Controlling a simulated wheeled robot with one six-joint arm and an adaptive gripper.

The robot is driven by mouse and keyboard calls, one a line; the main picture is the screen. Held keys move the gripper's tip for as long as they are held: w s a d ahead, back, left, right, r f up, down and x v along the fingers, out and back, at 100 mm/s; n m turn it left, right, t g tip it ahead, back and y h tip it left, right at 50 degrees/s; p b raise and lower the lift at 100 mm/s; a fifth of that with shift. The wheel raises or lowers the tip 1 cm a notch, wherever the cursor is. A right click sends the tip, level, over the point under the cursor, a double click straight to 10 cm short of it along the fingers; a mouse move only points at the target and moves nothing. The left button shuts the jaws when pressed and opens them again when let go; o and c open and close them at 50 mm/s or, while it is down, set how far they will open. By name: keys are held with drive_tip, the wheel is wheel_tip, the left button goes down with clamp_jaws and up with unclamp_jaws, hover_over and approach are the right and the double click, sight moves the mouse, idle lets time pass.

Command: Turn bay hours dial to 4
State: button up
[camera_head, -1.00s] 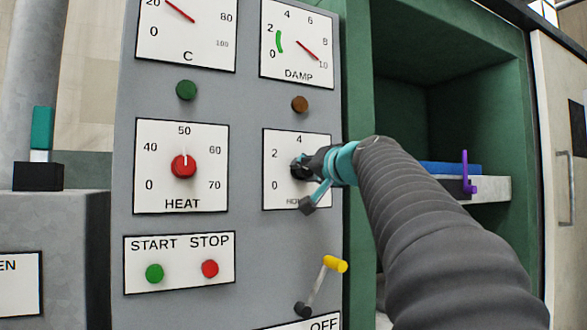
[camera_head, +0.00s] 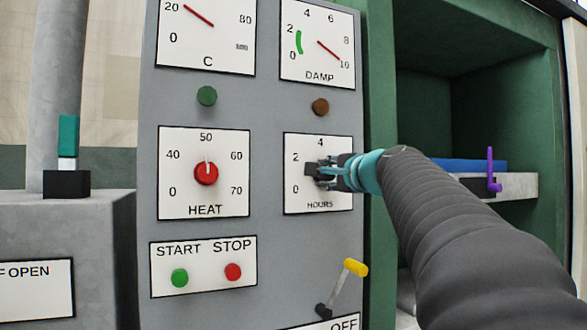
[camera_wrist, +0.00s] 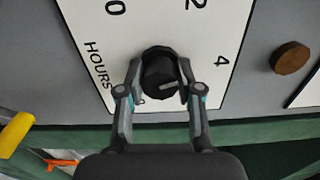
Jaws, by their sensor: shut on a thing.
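The HOURS dial plate (camera_head: 296,203) is white, on the grey panel, with 0, 2 and 4 visible in the head view. My gripper (camera_head: 319,171) reaches in from the right and hides most of its knob. In the wrist view the black round knob (camera_wrist: 158,70) sits between the two fingers of my gripper (camera_wrist: 160,88), which are shut on its sides.
The red HEAT knob (camera_head: 206,172) is left of my gripper. A brown button (camera_head: 320,107) is above. A yellow-tipped lever (camera_head: 355,267) stands out below.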

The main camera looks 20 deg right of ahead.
drive_tip(key=shift+m+p, duration=0.65)
drive_tip(key=shift+m, duration=0.85)
drive_tip(key=o, duration=1.1)
drive_tip(key=shift+o, duration=0.2)
drive_tip(key=s, duration=1.2)
drive_tip(key=shift+d, duration=0.15)
